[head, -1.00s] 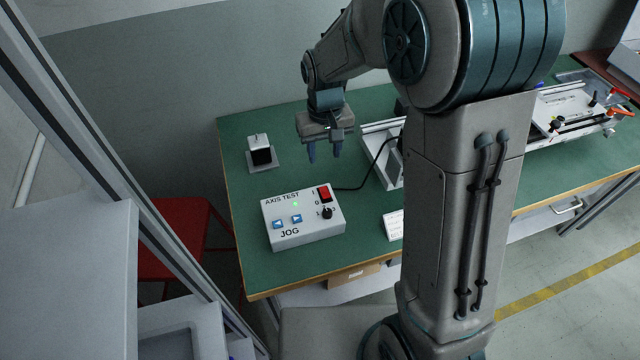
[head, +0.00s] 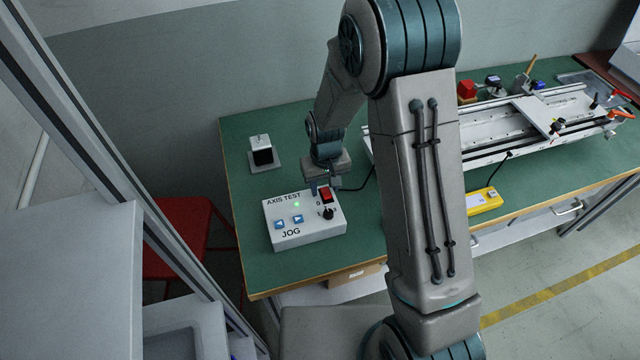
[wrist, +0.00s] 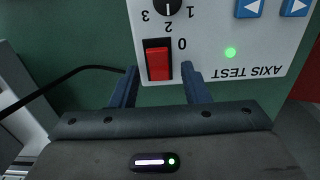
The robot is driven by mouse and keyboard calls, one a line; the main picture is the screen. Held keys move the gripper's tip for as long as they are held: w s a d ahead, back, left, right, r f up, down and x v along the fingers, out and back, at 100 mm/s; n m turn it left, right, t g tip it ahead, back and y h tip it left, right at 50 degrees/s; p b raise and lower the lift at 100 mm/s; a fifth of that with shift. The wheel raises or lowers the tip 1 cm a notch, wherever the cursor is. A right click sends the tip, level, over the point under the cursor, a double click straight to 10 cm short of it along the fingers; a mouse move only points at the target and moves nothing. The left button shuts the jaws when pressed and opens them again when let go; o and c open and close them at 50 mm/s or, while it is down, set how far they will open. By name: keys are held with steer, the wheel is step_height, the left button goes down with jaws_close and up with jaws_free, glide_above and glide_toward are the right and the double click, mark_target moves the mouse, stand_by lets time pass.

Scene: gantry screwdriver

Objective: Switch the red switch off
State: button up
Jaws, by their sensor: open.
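The red switch (head: 325,195) is a red rocker in a black frame at the back right corner of the white control box (head: 290,238) marked AXIS TEST and JOG. A green light (head: 296,204) glows on the box. My gripper (head: 323,187) is open and empty, pointing down at the box's back edge, close to the switch. In the wrist view the red switch (wrist: 158,64) lies just beyond and between the two fingertips (wrist: 160,70), with a 0 printed beside it. Whether a finger touches the switch or box, I cannot tell.
A black rotary knob (head: 328,213) and two blue arrow buttons (head: 288,221) sit on the box. A dark cable (wrist: 60,82) leaves near it. A small white-and-black block (head: 261,150) stands behind. A long rail gantry (head: 500,130) and a yellow device (head: 484,201) are at right.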

jaws_close()
steer(key=b, duration=0.1)
steer(key=t+b, duration=0.1)
steer(key=b, duration=0.1)
steer(key=shift+s+f, duration=0.2)
steer(key=shift+f, duration=0.05)
steer(key=b, duration=0.1)
steer(key=t+b, duration=0.1)
steer(key=b, duration=0.1)
steer(key=shift+s+d+r+t+y, duration=0.1)
steer(key=shift+s+t+y, duration=0.05)
steer(key=shift+t+y, duration=0.2)
steer(key=shift+s+r+t+b, duration=0.2)
steer(key=shift+t+b, duration=0.25)
steer(key=shift+b, duration=0.4)
steer(key=shift+r, duration=0.1)
steer(key=shift+w, duration=0.1)
